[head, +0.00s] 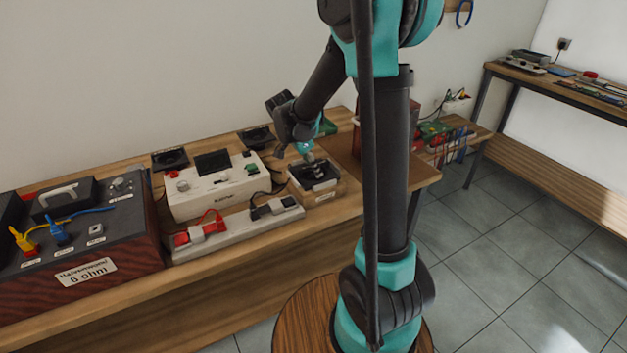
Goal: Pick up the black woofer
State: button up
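My gripper (316,168) points down at the right part of the wooden bench. Its tip is at or just above a dark square piece (326,182) on a small labelled block; I cannot tell whether they touch. The fingers are too small to show whether they are open or shut. Two black, square, speaker-like pieces lie at the back of the bench by the wall: one at the left (170,160) and one nearer the middle (255,138). I cannot tell for certain which piece is the black woofer.
A white box (215,190) with a dark panel stands left of my gripper. A power strip (236,232) with red and black plugs lies in front of it. A dark box labelled 6 ohm (85,270) fills the bench's left. Another table (560,85) stands far right.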

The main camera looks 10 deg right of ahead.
grip_shut()
jog(key=shift+r, duration=0.15)
dwell(0.4)
notch_tip(320, 180, up, 20)
dwell(0.5)
